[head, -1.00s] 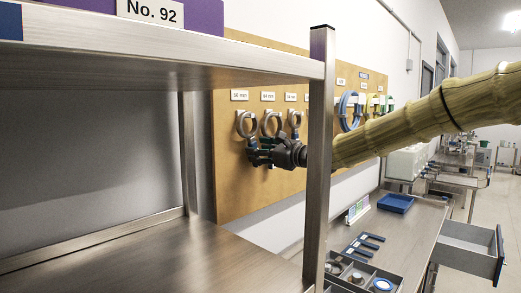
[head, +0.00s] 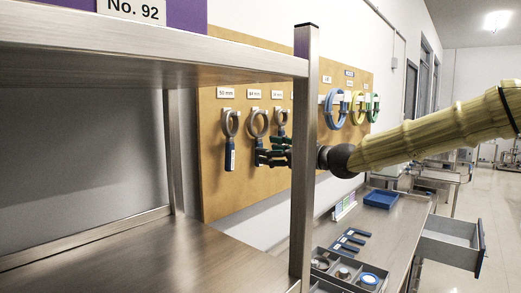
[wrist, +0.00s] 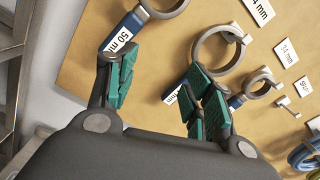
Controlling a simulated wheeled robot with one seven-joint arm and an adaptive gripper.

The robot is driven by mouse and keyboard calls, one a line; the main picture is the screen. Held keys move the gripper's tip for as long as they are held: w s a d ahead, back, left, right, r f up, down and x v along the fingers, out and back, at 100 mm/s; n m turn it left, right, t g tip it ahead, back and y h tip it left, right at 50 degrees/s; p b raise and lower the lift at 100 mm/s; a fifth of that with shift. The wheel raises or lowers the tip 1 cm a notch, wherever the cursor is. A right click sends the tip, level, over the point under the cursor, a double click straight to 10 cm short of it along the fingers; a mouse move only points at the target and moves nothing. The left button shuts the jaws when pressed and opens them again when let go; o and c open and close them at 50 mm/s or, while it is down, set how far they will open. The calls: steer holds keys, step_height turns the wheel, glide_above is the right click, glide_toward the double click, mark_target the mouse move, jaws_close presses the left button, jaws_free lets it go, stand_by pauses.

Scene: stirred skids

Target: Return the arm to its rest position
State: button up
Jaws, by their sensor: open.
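My gripper (head: 270,151) is in front of the pegboard, with my arm reaching in from the right. The upright post of the shelf hides part of my wrist in the head view. In the wrist view the two green-padded fingers of my gripper (wrist: 160,92) are spread apart with nothing between them. Beyond them hang ring-shaped tools: the leftmost one (head: 230,124), with a blue handle labelled 50 mm, also shows in the wrist view (wrist: 128,27). A second ring tool (head: 258,122) hangs with its handle partly hidden by my gripper.
The steel shelf (head: 150,245) and its post (head: 303,200) stand close on the left. The pegboard (head: 222,190) also carries coloured loops (head: 337,108). Below is a bench (head: 385,228) with a blue tray (head: 380,199), parts bins and an open drawer (head: 450,242).

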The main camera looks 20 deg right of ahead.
steer(key=shift+v, duration=1.1)
steer(key=x, duration=1)
steer(key=shift+w, duration=0.15)
steer(key=shift+a, duration=0.15)
